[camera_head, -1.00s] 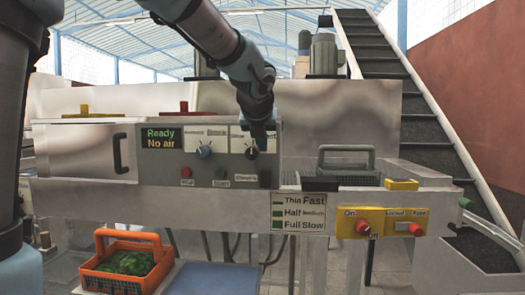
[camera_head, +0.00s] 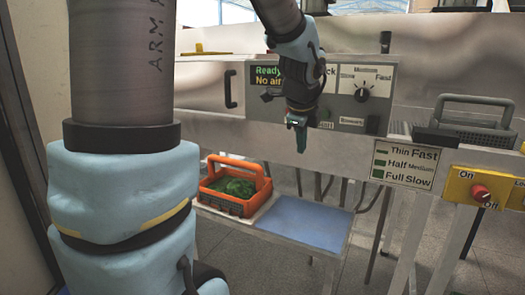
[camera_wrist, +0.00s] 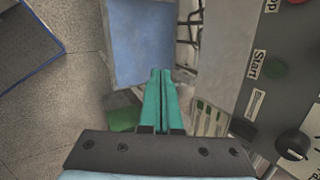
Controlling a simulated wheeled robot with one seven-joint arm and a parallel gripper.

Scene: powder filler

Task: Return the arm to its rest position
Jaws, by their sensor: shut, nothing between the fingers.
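My gripper (camera_head: 299,136) has green fingers and hangs pointing down in front of the machine's control panel (camera_head: 352,97) in the head view. In the wrist view my gripper (camera_wrist: 161,75) shows its two fingers pressed together with nothing between them. The fingers appear apart from the panel, above the blue mat (camera_head: 306,208) on the low shelf. My arm covers part of the panel's display and labels.
An orange basket (camera_head: 235,187) with green contents stands left of the mat. A knob (camera_head: 362,93) juts from the panel. A yellow switch box (camera_head: 484,189) with a red knob and a grey-handled basket (camera_head: 470,120) are at right. Floor is open in front.

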